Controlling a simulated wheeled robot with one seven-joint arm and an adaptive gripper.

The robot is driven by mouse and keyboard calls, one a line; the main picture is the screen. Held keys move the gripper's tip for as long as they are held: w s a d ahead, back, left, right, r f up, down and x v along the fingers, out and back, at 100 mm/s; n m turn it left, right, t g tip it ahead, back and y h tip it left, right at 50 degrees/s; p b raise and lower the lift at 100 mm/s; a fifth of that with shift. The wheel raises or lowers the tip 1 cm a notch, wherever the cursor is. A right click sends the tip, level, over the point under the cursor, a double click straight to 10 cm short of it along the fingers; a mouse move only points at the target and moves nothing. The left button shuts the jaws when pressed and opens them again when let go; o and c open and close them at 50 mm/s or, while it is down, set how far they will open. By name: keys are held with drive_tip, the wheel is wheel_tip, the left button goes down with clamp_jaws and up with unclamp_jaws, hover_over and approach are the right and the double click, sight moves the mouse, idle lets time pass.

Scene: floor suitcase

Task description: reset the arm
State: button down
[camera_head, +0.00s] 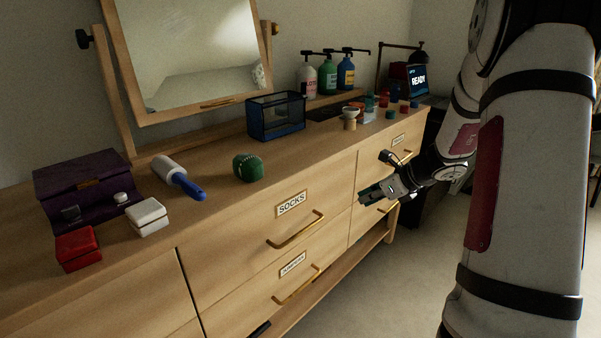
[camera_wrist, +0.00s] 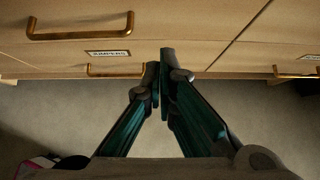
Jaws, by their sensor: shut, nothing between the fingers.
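My arm comes in from the right in the head view. My gripper (camera_head: 366,196) hangs in front of the dresser's right-hand drawers, at about the height of the upper drawers. In the wrist view, my gripper (camera_wrist: 161,68) has its two dark fingers together at the tips, with nothing between them. The fingertips point toward the drawer fronts. I cannot tell how close they are to the wood.
The wooden dresser (camera_head: 226,221) carries a purple box (camera_head: 85,185), a lint roller (camera_head: 178,178), a green ball (camera_head: 248,168), a mesh basket (camera_head: 277,118) and bottles (camera_head: 328,76). Drawer handles (camera_head: 296,232) stick out.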

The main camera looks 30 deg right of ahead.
drive_tip(key=s+a+r+n+g+y, duration=0.1)
drive_tip(key=s+a+r+n, duration=0.35)
drive_tip(key=a, duration=0.35)
drive_tip(key=s+a+r+n+g+y, duration=0.1)
drive_tip(key=s+a+r+n+g, duration=0.2)
drive_tip(key=a+n, duration=0.4)
drive_tip(key=s+a+r+n+y, duration=0.1)
drive_tip(key=s+a+r+n, duration=0.35)
drive_tip(key=a, duration=0.45)
drive_tip(key=s+a+r+n+g+h, duration=0.1)
drive_tip(key=s+a+n+g, duration=0.15)
drive_tip(key=s+n, duration=0.35)
drive_tip(key=s+a+r+n+g+h, duration=0.1)
drive_tip(key=s+a+n+h, duration=0.15)
drive_tip(key=s, duration=0.55)
drive_tip(key=s+d+f+n+h, duration=0.2)
drive_tip(key=s+n+h, duration=0.1)
drive_tip(key=s+n, duration=0.65)
wheel_tip(320, 180, up, 24)
drive_tip(key=s+m+t+p, duration=0.1)
drive_tip(key=m+t+p, duration=0.1)
drive_tip(key=p, duration=2)
drive_tip(key=shift+t, duration=0.65)
drive_tip(key=shift+s+y, duration=0.1)
drive_tip(key=shift+y, duration=0.15)
